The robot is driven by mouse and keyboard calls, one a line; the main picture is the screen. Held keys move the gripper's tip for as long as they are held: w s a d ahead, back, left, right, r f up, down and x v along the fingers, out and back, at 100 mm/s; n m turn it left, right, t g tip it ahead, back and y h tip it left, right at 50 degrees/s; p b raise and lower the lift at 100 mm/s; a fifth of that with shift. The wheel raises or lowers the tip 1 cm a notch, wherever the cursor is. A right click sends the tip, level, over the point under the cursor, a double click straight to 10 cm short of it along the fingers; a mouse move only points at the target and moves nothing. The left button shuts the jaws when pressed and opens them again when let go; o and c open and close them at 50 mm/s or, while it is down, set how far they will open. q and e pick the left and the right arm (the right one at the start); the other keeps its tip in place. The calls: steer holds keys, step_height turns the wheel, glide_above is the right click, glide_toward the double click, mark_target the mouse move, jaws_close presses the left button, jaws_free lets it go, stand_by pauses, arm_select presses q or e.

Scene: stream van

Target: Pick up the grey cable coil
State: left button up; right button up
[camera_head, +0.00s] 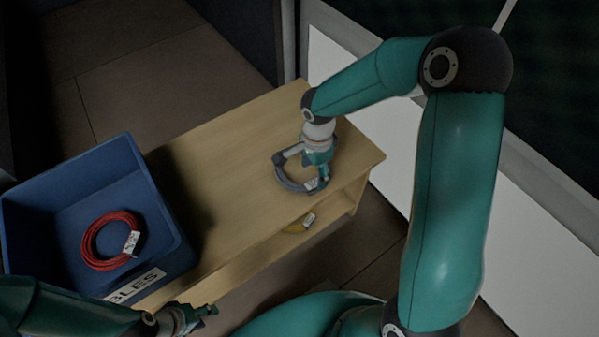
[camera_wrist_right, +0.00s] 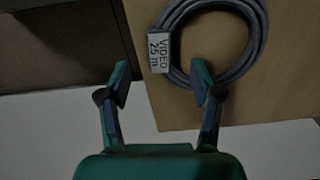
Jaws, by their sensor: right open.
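The grey cable coil (camera_head: 291,184) lies on the wooden bench top near its right end. In the right wrist view the coil (camera_wrist_right: 259,37) is cut off by the top edge, and its white tag (camera_wrist_right: 159,51) reads "VIDEO 25 m". My right gripper (camera_head: 323,174) is over the tag side of the coil and hides part of it. In the right wrist view this gripper (camera_wrist_right: 161,79) is open and empty, its fingertips on either side of the tag's lower end. My left gripper (camera_head: 206,310) is low at the left, away from the coil; its jaw state is unclear.
A blue crate (camera_head: 172,215) labelled as for cables stands at the left with a red coil (camera_head: 88,244) inside. A yellow coil (camera_head: 296,228) with a tag lies on the shelf under the bench top (camera_head: 215,165). A white panel (camera_head: 400,125) is close behind my right arm.

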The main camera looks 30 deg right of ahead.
mark_target(315, 182)
steer(key=shift+d+f+b, duration=0.15)
steer(key=shift+f+b, duration=0.6)
steer(key=shift+f, duration=2.4)
jaws_close()
